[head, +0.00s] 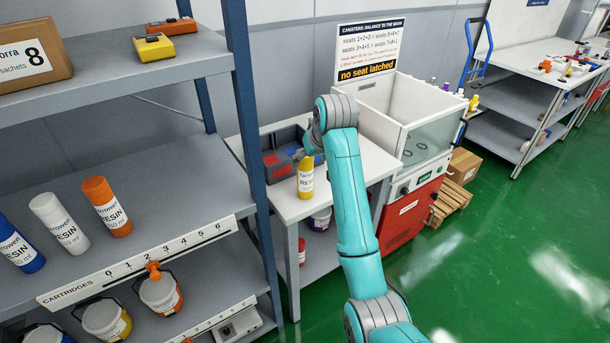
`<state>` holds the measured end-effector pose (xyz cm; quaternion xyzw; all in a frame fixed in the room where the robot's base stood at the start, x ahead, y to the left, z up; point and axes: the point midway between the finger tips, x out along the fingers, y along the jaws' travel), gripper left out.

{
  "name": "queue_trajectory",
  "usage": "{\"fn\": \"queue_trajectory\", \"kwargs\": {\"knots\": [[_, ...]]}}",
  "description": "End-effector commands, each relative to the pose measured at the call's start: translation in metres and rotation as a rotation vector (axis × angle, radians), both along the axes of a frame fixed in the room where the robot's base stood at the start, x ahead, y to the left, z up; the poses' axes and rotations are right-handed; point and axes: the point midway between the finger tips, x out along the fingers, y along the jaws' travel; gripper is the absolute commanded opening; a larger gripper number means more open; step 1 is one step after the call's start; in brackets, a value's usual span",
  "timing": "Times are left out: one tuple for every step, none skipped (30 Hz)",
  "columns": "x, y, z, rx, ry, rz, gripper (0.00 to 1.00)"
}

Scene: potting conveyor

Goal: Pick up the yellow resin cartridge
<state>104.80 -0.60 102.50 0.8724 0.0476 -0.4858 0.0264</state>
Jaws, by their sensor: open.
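The yellow resin cartridge (305,180) stands upright near the front of the grey-topped table (343,184), with its white label facing me. My gripper (304,154) is at the end of the teal arm, just above and behind the cartridge's top in the picture. It is open, but it is small and partly hidden by my wrist, so I cannot tell whether the fingers touch or surround the cartridge.
A dark divided bin (270,139) with red and blue contents sits behind the cartridge. A white machine (428,125) with a clear front stands right of it. The shelf (150,170) at left holds blue, white and orange cartridges (107,206); its blue post (247,100) rises near the table.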

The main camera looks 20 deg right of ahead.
Motion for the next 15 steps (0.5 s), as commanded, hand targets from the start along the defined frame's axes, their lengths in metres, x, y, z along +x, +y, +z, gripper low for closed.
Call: {"fn": "queue_trajectory", "kwargs": {"knots": [[0.004,0.0,0.016,-0.001,0.006,0.003,0.81],[0.004,-0.001,0.022,-0.002,0.013,0.004,0.81],[0.005,-0.001,0.03,-0.002,0.018,0.006,0.81],[0.006,-0.001,0.034,-0.003,0.024,0.007,0.81],[0.006,-0.001,0.037,-0.003,0.028,0.008,0.81],[0.006,-0.001,0.041,-0.004,0.03,0.008,0.81],[0.007,-0.001,0.042,-0.004,0.033,0.009,0.81],[0.007,-0.001,0.041,-0.004,0.035,0.009,0.81],[0.009,-0.001,0.039,-0.004,0.037,0.009,0.81],[0.01,0.0,0.036,-0.004,0.038,0.009,0.81],[0.012,0.0,0.032,-0.004,0.039,0.009,0.81],[0.015,0.001,0.027,-0.004,0.039,0.009,0.81],[0.017,0.001,0.023,-0.004,0.038,0.009,0.81],[0.019,0.001,0.018,-0.004,0.039,0.009,0.81],[0.023,0.002,0.013,-0.004,0.038,0.009,0.81]]}}
